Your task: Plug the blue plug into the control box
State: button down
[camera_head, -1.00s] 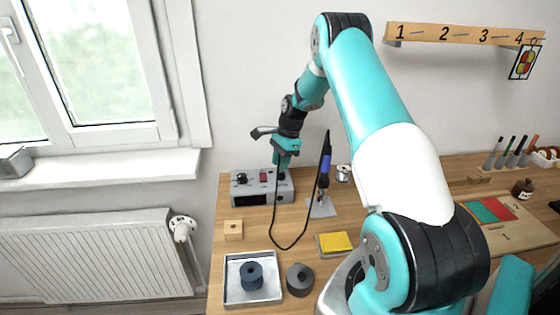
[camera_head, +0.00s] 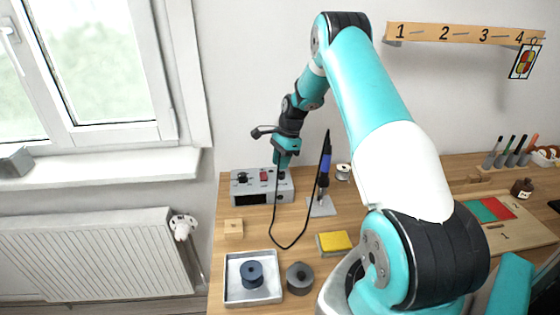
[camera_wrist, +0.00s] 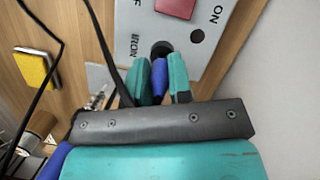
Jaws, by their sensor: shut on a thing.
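The control box (camera_head: 262,190) is a grey box at the back left of the bench, with a red switch and a dark knob on top. In the wrist view its top (camera_wrist: 148,22) shows the red switch, the words ON and IRON, and a round black socket (camera_wrist: 161,48). My gripper (camera_head: 283,172) is above the right part of the box, pointing down. In the wrist view its teal fingers are shut on the blue plug (camera_wrist: 159,80). The plug's far end lies right at the socket's edge; I cannot tell whether it has entered.
A soldering iron (camera_head: 325,165) with a blue handle stands right of the box, a black cable looping in front. A yellow sponge (camera_head: 335,241), a grey spool (camera_head: 299,278), a metal tray (camera_head: 233,294) with a blue spool (camera_head: 252,274), and a wooden block (camera_head: 233,227) lie nearer.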

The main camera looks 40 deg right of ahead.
jog(key=shift+f, duration=1.1)
dwell(2.1)
jog(key=shift+c, duration=2.4)
grip_release()
jog(key=shift+r, duration=0.15)
jog(key=shift+r+p, duration=2.85)
jog(key=shift+r, duration=0.55)
